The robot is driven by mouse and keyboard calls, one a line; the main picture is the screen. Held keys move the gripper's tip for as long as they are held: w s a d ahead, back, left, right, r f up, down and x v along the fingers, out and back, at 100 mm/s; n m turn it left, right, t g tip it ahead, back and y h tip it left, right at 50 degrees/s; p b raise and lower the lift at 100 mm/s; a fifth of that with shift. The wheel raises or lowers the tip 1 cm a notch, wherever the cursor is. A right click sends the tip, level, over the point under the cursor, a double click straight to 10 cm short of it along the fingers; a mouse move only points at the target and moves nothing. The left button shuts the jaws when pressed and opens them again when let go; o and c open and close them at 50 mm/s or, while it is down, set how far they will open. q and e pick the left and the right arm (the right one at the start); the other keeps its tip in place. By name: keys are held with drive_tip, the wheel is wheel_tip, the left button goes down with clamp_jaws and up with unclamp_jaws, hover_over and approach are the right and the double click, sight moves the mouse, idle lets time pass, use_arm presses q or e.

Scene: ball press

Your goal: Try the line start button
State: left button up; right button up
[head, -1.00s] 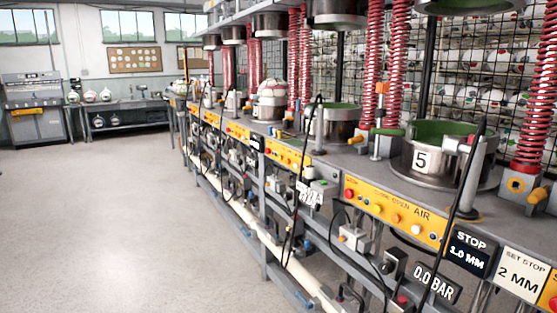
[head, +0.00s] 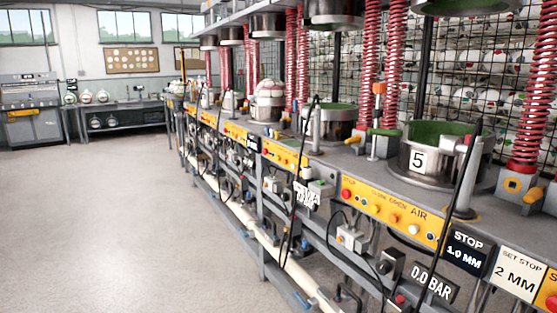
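No button in view is readably marked as line start. A yellow panel (head: 390,212) on the front of the near bench carries a red button (head: 346,194) under a STOP label, several orange and pale buttons, and the words OPEN and AIR. Similar yellow panels (head: 284,154) run along the bench towards the back. Another yellow panel with a red button (head: 551,302) is cut off at the lower right edge. A grey cabinet (head: 33,110) at the far left has a yellow strip too small to read. Neither of my grippers is in view.
Press station 5 (head: 417,160) stands on the bench, with red springs (head: 529,105) beside it. Signs read STOP 1.0 MM (head: 466,247), SET STOP 2 MM (head: 518,273) and 0.0 BAR (head: 432,284). Black cables hang before the bench. The floor (head: 110,220) at left is clear.

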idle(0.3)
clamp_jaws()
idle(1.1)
use_arm(q)
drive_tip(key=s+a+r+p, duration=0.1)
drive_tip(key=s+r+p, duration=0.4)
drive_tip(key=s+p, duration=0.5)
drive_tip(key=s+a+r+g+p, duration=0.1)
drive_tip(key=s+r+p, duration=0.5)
drive_tip(key=p, duration=1.8)
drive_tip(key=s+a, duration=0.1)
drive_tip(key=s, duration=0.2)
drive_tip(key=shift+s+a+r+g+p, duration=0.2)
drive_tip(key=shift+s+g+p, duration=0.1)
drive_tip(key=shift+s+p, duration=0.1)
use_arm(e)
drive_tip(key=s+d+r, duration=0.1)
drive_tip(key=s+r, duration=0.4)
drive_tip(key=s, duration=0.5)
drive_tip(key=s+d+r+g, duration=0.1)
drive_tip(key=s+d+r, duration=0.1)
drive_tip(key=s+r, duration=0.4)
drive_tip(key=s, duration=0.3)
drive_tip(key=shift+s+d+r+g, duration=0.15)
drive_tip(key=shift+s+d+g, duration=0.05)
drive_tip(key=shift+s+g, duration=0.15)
